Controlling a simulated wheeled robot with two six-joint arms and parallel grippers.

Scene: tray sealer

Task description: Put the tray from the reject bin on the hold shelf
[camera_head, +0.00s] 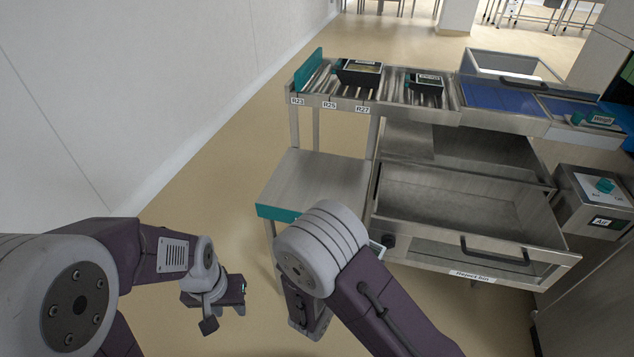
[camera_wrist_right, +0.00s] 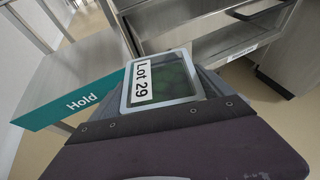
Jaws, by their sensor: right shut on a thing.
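A tray (camera_wrist_right: 163,82) with a "Lot 29" label, a grey rim and a dark green inside shows in the right wrist view. My right gripper (camera_wrist_right: 170,118) is shut on it; its fingertips are mostly hidden. The hold shelf (camera_head: 318,182) is a bare steel shelf with a teal front edge; its "Hold" label (camera_wrist_right: 82,101) shows left of the tray in the wrist view. The tray is beside the shelf's right end. The reject bin (camera_head: 450,208) is pulled open and looks empty. My left gripper (camera_head: 212,303) hangs away from the shelf; its jaw opening is unclear.
A roller rack (camera_head: 390,92) above the shelf holds two dark trays (camera_head: 360,72) (camera_head: 427,80), with lane labels on its front. The reject bin's handle (camera_head: 495,252) juts out front. The air box (camera_head: 595,200) stands right. Open floor lies left of the shelf.

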